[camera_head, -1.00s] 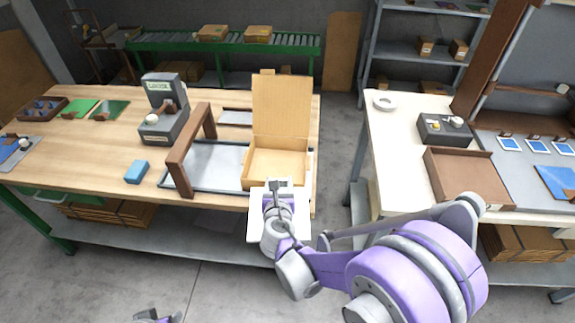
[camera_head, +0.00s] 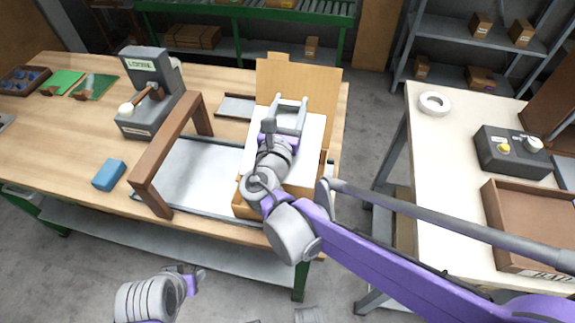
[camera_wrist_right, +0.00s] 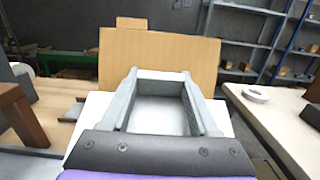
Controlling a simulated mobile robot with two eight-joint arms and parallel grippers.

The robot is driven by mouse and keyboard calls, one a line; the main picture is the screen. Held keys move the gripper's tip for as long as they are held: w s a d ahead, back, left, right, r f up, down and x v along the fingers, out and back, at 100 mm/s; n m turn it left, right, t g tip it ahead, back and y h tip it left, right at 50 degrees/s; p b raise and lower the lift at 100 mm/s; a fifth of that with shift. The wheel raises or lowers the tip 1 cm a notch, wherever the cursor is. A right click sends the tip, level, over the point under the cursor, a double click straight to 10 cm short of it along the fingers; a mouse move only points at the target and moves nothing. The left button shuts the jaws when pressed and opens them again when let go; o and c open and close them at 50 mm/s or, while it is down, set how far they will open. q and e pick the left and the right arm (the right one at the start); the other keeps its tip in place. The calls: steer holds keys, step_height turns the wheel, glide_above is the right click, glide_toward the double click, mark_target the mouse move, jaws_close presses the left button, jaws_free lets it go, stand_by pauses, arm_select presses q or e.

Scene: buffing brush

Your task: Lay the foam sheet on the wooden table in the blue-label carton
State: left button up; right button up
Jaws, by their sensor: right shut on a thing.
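The white foam sheet (camera_head: 313,137) is in my right gripper (camera_head: 291,103), which is shut on it. The sheet is over the open tan carton (camera_head: 247,207) and hides most of its inside. I cannot tell whether the sheet touches the carton. The carton's lid (camera_head: 325,88) stands up at the back; no blue label shows on it. In the right wrist view the sheet (camera_wrist_right: 92,112) spreads below the fingers, with the lid (camera_wrist_right: 165,52) ahead. My left gripper (camera_head: 192,276) is low in front of the table, apart from everything; its jaws are unclear.
The wooden table (camera_head: 62,155) holds a brown arch (camera_head: 165,160) over a grey plate left of the carton, a blue block (camera_head: 109,175) and a grey device (camera_head: 149,103). A pale table (camera_head: 440,205) with a white tape roll (camera_head: 434,103) stands at right, across a gap.

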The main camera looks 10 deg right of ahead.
mark_target(289, 123)
steer(key=f, duration=0.2)
steer(key=f+b, duration=0.1)
steer(key=f, duration=0.1)
steer(key=shift+s+a+f, duration=0.1)
steer(key=shift+s+f, duration=0.1)
steer(key=shift+f, duration=0.2)
steer(key=shift+f+b, duration=0.6)
steer(key=shift+f, duration=1.6)
steer(key=shift+f+b, duration=0.45)
steer(key=shift+f, duration=0.2)
steer(key=o, duration=1.3)
steer(key=shift+r, duration=0.15)
